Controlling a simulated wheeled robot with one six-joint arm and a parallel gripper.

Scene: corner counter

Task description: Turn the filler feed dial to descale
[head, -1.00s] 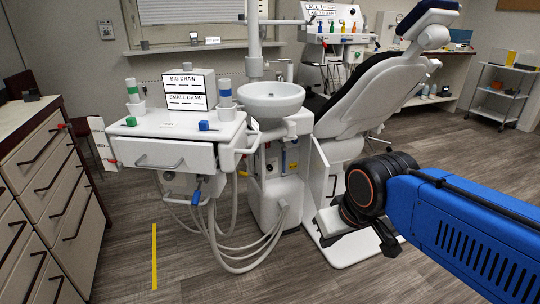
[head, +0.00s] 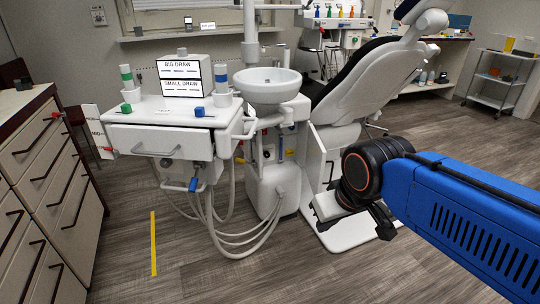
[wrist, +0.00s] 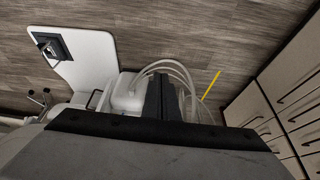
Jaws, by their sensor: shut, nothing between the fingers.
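The dental unit's column (head: 272,190) stands under the white bowl (head: 268,88), with its front recess facing me. Inside the recess are small fittings, including a dark round one (head: 268,153). I cannot tell which is the filler feed dial, and no descale mark is readable. My gripper (head: 385,222) is to the right of the column, apart from it, partly hidden behind my arm. In the wrist view the two dark fingers (wrist: 163,98) are together with nothing between them, in front of the column and its hoses.
A white drawer unit (head: 158,140) with a slightly open drawer stands left of the column. Loose hoses (head: 235,238) hang to the floor before it. An open white door panel (head: 323,150) and the chair (head: 375,75) are at right. A yellow strip (head: 153,243) marks clear floor.

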